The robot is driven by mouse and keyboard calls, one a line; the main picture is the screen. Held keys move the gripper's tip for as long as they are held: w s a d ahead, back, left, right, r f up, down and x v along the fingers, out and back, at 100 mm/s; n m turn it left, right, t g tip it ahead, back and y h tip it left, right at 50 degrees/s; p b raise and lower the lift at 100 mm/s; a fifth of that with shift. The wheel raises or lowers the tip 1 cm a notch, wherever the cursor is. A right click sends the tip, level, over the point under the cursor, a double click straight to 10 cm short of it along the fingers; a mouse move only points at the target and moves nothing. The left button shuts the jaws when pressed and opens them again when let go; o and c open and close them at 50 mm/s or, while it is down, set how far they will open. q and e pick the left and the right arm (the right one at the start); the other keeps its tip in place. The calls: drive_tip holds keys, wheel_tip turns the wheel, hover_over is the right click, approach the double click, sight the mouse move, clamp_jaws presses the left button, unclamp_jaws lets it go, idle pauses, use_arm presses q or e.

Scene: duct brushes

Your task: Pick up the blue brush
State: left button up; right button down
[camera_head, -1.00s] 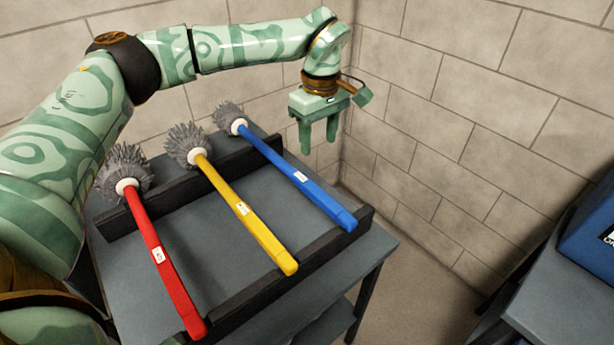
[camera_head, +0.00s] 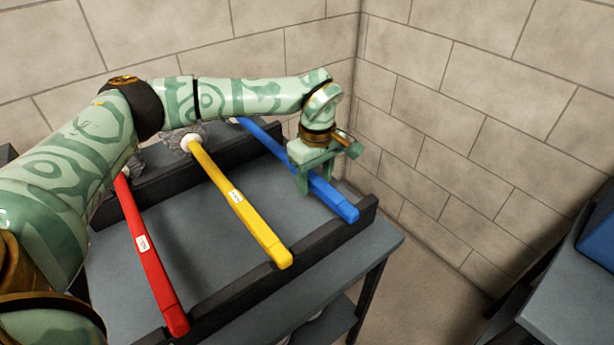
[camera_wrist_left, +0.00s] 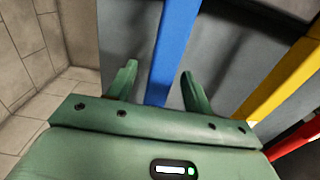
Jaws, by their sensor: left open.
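The blue brush (camera_head: 333,198) lies across two dark rails on the grey table, the rightmost of three brushes. Its bristle head is hidden behind my left arm in the head view. My left gripper (camera_head: 314,190) is open over the blue handle, its fingers pointing down. In the left wrist view the blue handle (camera_wrist_left: 170,60) runs between the two spread fingertips (camera_wrist_left: 160,80). I cannot tell whether the fingers touch it. My right gripper is not in view.
The yellow brush (camera_head: 240,205) and the red brush (camera_head: 150,265) lie to the left on the same rails. The front rail (camera_head: 250,296) edges the table. Block walls (camera_head: 470,110) stand behind and right. Another table (camera_head: 570,305) with a blue box (camera_head: 600,240) is at right.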

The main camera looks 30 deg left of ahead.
use_arm(q)
drive_tip(key=shift+r, duration=0.15)
clamp_jaws()
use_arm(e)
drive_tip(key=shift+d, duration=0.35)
use_arm(q)
drive_tip(key=shift+r, duration=0.1)
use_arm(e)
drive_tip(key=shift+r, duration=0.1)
